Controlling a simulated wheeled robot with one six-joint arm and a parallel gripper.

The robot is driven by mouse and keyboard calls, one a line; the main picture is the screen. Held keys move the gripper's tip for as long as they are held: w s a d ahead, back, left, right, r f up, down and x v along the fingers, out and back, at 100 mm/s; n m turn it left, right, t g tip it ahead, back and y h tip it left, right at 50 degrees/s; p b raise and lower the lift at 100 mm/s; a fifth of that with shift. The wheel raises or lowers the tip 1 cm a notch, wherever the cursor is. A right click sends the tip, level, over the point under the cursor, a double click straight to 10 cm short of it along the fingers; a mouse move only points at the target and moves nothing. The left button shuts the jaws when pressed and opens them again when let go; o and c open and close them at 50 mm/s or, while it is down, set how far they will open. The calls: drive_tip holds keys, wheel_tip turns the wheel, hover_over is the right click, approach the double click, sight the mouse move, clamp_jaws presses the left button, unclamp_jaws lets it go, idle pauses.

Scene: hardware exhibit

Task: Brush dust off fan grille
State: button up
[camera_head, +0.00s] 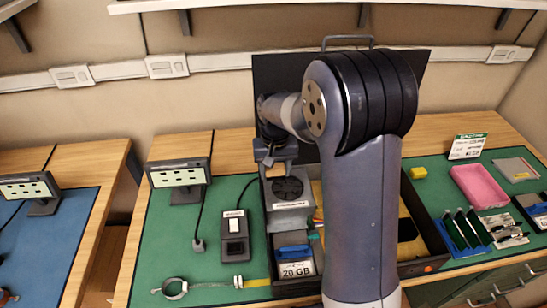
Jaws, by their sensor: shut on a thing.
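The fan grille (288,188) is a dark round disc on top of a grey box-like unit (287,206), left of centre on the green mat. My gripper (276,160) is just above and behind the grille, at its upper left. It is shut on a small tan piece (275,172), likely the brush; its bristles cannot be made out. Whether it touches the grille cannot be told. Dust on the grille is too small to see. My arm hides much of the area right of the unit.
A black adapter box (235,235) with a cable stands left of the unit. A blue-handled "20 GB" module (296,262) is in front. A metal clamp ring (174,288) lies front left. A pink tray (480,187) and yellow block (418,173) are at right. A dark panel rises behind.

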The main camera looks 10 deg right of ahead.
drive_tip(key=shift+r+p, duration=1.05)
drive_tip(key=shift+r, duration=0.85)
